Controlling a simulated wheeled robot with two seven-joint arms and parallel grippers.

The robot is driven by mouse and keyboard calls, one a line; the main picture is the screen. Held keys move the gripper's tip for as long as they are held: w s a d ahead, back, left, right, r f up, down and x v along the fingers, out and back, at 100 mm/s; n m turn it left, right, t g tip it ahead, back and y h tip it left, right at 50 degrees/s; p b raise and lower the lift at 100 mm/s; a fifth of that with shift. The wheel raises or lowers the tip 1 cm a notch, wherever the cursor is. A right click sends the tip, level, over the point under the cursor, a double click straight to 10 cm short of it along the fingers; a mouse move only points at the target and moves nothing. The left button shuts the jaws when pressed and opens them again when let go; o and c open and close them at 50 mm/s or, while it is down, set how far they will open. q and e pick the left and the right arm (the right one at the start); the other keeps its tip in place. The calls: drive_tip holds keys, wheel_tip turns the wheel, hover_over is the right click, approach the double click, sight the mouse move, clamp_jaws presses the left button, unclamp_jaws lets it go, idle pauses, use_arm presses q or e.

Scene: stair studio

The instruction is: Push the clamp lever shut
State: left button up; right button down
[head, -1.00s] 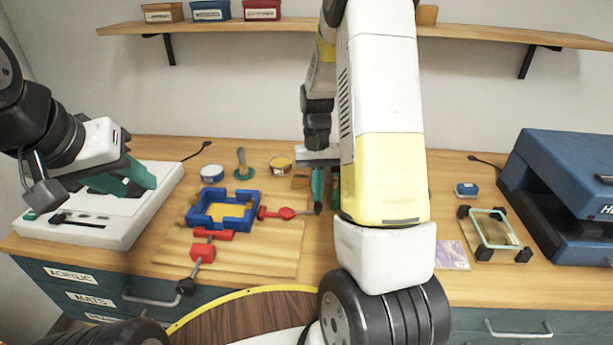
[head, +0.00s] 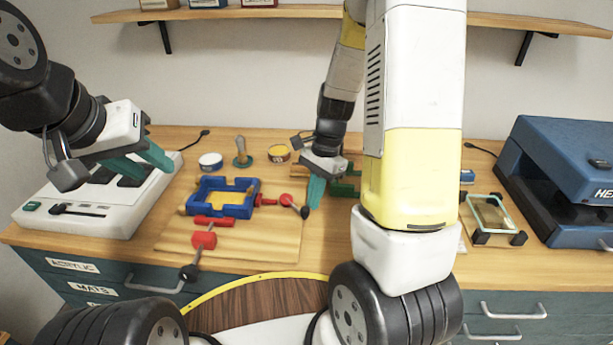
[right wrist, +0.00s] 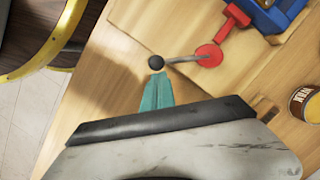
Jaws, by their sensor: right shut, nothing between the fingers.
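A blue frame (head: 222,211) sits on a wooden board (head: 265,245), with a red clamp on its right side and another red clamp (head: 203,239) at its front. The right-hand clamp has a red disc (head: 287,199) and a metal lever ending in a black knob (head: 305,213), pointing right and toward the front. The knob (right wrist: 155,62) also shows in the right wrist view. My right gripper (head: 315,204) is shut and empty, its teal tips (right wrist: 157,76) right beside the knob; contact is unclear. My left gripper (head: 157,174) is open and empty over the white machine.
The white machine (head: 75,220) stands at left. Small tins (head: 210,161) and a handled tool (head: 241,154) stand behind the board. A glass-topped frame (head: 490,214) and blue press (head: 560,180) are at right. My right arm hides part of the table.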

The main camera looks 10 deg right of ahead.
drive_tip(key=shift+s+a+m, duration=0.35)
drive_tip(key=shift+a+m, duration=0.1)
drive_tip(key=shift+m, duration=0.15)
drive_tip(key=shift+s+a, duration=0.25)
drive_tip(key=shift+a, duration=0.15)
drive_tip(key=shift+s+a, duration=0.1)
drive_tip(key=d, duration=0.1)
drive_tip(key=w+d, duration=0.1)
drive_tip(key=d, duration=0.2)
drive_tip(key=shift+w+d+r, duration=0.15)
drive_tip(key=shift+w+d, duration=0.05)
drive_tip(key=shift+w, duration=0.15)
drive_tip(key=s+v, duration=0.1)
drive_tip(key=v, duration=0.8)
drive_tip(key=shift+w+r, duration=0.3)
drive_tip(key=shift+r, duration=0.1)
